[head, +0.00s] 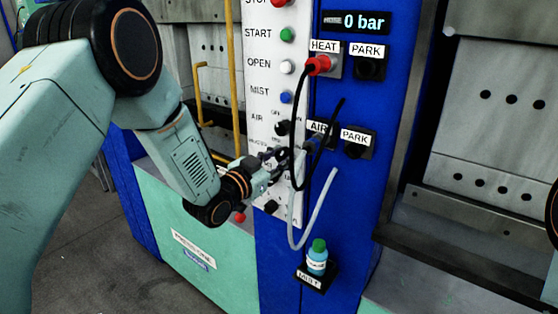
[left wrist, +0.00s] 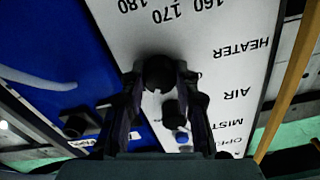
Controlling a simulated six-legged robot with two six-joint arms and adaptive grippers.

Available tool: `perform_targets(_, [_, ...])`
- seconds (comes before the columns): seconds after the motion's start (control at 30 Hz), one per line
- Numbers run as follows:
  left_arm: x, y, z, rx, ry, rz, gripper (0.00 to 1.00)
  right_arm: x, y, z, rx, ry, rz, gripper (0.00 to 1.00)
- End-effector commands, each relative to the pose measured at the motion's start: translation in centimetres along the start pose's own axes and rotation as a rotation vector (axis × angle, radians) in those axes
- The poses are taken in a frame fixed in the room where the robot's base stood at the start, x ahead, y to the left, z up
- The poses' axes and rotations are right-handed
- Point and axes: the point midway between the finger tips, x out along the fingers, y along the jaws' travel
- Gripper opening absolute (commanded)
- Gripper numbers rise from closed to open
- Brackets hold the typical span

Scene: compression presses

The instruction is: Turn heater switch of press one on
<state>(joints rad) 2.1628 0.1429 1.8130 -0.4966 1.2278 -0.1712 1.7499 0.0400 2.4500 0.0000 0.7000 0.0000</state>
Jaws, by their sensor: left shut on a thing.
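The heater switch (left wrist: 158,72) is a dark round knob on the white control panel (left wrist: 215,20) of press one, in line with the HEATER label in the left wrist view. That view shows the panel upside down. My left gripper (left wrist: 159,78) is shut on this knob, a fingertip on each side. In the head view my left gripper (head: 281,161) reaches the lower part of the panel and hides the knob. Which way the knob is turned I cannot tell. My right gripper is not in view.
The AIR knob (head: 282,128) sits just above the heater row. A black hose hangs from the red HEAT plug (head: 319,65) close to my left gripper. A mist bottle (head: 317,260) stands lower right. A yellow rail (head: 237,95) runs left of the panel.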

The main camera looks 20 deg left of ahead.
Motion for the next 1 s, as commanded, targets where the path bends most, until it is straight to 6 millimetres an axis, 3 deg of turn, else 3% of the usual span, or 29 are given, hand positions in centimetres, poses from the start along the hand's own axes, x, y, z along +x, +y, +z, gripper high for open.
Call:
perform_targets(0.47, [0.05,-0.11,-0.25,0.017,0.006,-0.002,0.00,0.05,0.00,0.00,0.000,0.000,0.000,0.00])
perform_targets(0.5, [0.05,-0.11,-0.25,0.017,0.006,-0.002,0.32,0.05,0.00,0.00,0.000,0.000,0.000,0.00])
perform_targets(0.77, [0.03,-0.06,-0.14,0.016,0.003,-0.001,0.54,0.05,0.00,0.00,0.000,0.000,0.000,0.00])
perform_targets(1.0, [0.01,-0.02,-0.06,0.015,0.001,0.000,0.54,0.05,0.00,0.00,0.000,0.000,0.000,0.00])
